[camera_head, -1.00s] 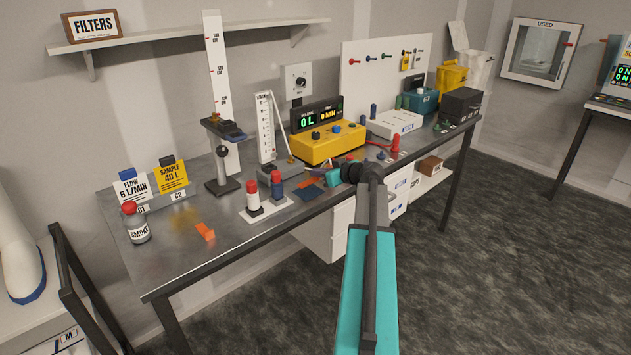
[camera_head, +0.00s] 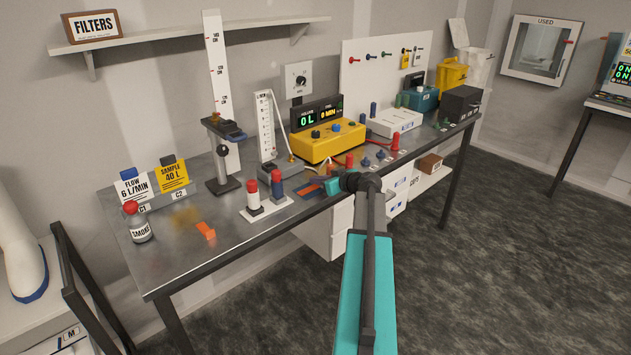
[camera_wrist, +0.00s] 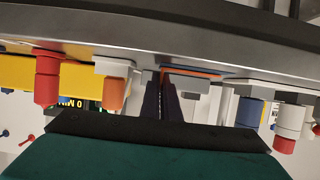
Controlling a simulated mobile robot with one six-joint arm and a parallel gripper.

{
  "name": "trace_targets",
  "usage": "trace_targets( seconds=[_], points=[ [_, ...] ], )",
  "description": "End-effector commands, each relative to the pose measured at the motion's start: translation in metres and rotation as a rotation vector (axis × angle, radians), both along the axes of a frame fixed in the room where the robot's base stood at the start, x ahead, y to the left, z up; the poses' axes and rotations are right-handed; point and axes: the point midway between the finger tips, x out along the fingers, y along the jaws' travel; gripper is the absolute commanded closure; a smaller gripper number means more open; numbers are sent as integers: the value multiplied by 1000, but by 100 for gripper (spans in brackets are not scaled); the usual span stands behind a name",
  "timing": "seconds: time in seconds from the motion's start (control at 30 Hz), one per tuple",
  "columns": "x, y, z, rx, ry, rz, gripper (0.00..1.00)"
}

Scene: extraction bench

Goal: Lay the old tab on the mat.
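A thin blue and orange edge (camera_wrist: 192,72) shows just beyond the fingertips. I cannot tell which piece is the old tab.
A white stand with red-capped and blue posts (camera_head: 266,204) is left of the mat. A yellow meter box (camera_head: 325,143) stands behind it. A smoke bottle (camera_head: 139,225) and label cards are at far left. The left front of the bench (camera_head: 185,262) is mostly clear.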

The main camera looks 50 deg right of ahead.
Motion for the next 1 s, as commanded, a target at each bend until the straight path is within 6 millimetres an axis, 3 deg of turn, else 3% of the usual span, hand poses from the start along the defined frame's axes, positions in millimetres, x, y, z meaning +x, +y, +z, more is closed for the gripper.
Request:
trace_targets(
  seconds=[0.43, 0.57, 1.0],
  points=[
    [0, 0, -3, -1, 0, 0, 100],
    [0, 0, -2, -1, 0, 1, 79],
    [0, 0, 0, -1, 0, 1, 79]
  ],
)
